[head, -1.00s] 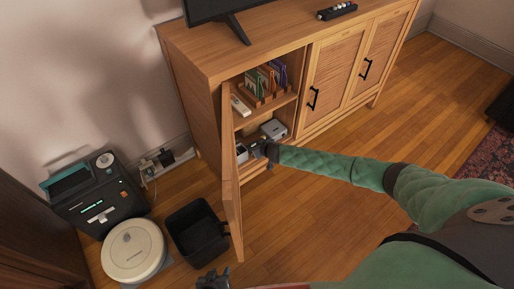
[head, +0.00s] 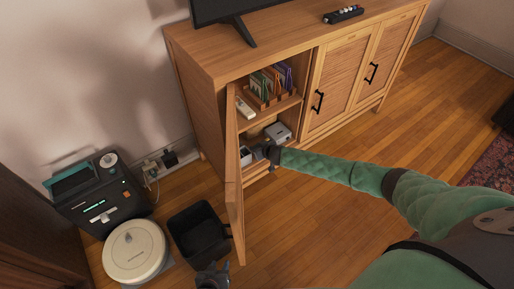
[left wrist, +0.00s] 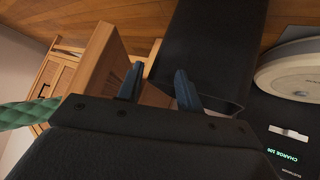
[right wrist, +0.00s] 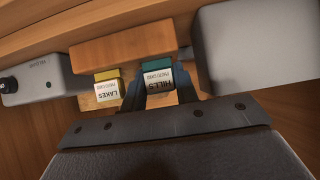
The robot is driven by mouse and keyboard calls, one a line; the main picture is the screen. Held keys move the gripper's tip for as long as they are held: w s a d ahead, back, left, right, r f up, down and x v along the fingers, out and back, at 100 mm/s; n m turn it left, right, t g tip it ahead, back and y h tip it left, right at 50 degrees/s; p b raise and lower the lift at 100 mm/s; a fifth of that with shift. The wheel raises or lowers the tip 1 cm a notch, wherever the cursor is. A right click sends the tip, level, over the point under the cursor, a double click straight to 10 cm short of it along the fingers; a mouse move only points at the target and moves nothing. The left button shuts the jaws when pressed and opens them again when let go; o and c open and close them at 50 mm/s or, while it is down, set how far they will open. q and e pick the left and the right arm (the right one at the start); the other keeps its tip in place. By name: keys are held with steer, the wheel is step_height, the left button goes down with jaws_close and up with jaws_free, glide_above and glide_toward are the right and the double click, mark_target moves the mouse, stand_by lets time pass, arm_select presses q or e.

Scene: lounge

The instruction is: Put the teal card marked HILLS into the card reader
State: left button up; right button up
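The teal card marked HILLS (right wrist: 157,76) shows in the right wrist view, by an orange-brown wooden block (right wrist: 122,55). My right gripper (right wrist: 158,92) is open, with one finger on each side of the card's label; I cannot tell whether they touch it. In the head view this gripper (head: 268,155) reaches into the open cabinet's lower compartment. A yellow card marked LAKES (right wrist: 107,88) is beside the teal one. My left gripper (left wrist: 159,84) is open and empty, low near the bin; it also shows in the head view (head: 212,277). I cannot tell which device is the card reader.
Grey boxes (right wrist: 38,80) (right wrist: 245,50) flank the right gripper. The open cabinet door (head: 235,190) stands just left of my right arm. A black bin (head: 200,230), a round white robot vacuum (head: 134,251) and a dark device with lights (head: 98,196) stand left.

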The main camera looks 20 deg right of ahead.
steer(key=shift+c, duration=1.3)
steer(key=shift+r, duration=0.15)
steer(key=shift+r+p, duration=1.55)
steer(key=shift+p, duration=0.25)
steer(key=shift+s+f, duration=0.1)
